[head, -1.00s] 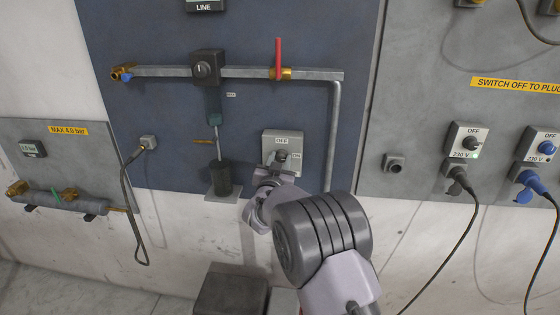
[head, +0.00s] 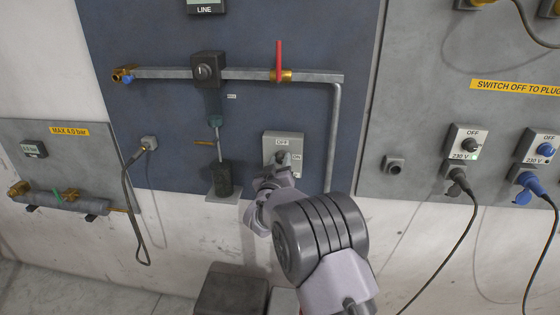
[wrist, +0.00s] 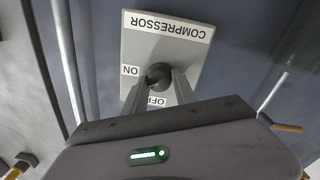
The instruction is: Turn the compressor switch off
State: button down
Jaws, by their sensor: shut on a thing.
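The compressor switch (head: 270,151) is a light grey box on the blue panel, with OFF at its top and ON at its right in the head view. In the wrist view the switch plate (wrist: 185,58) appears upside down, with COMPRESSOR, ON and a partly covered OFF label. Its dark round knob (wrist: 157,70) is in the middle of the plate. My gripper (head: 282,165) is at the knob, and its two fingers (wrist: 159,82) are shut on it from both sides. The fingers hide part of the knob, so its pointing direction is unclear.
A grey pipe (head: 334,140) runs down just right of the switch. A dark cylinder (head: 222,180) on a bracket stands to its left, and a red-handled valve (head: 279,62) is above. Plugged sockets (head: 465,142) are farther right.

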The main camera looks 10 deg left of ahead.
jog(key=n+p, duration=0.1)
jog(key=n, duration=0.4)
jog(key=shift+r+n+p, duration=0.1)
jog(key=shift+n+p, duration=0.2)
jog(key=n+p, duration=0.1)
jog(key=n, duration=0.5)
jog(key=shift+y+p, duration=0.3)
jog(key=shift+p, duration=0.05)
jog(key=c, duration=1.1)
grip_release()
jog(key=shift+o, duration=0.2)
jog(key=s+p, duration=0.1)
jog(key=s, duration=1.6)
jog(key=shift+s+a+f, duration=0.2)
jog(key=shift+a+f, duration=0.05)
jog(key=shift+f, duration=0.15)
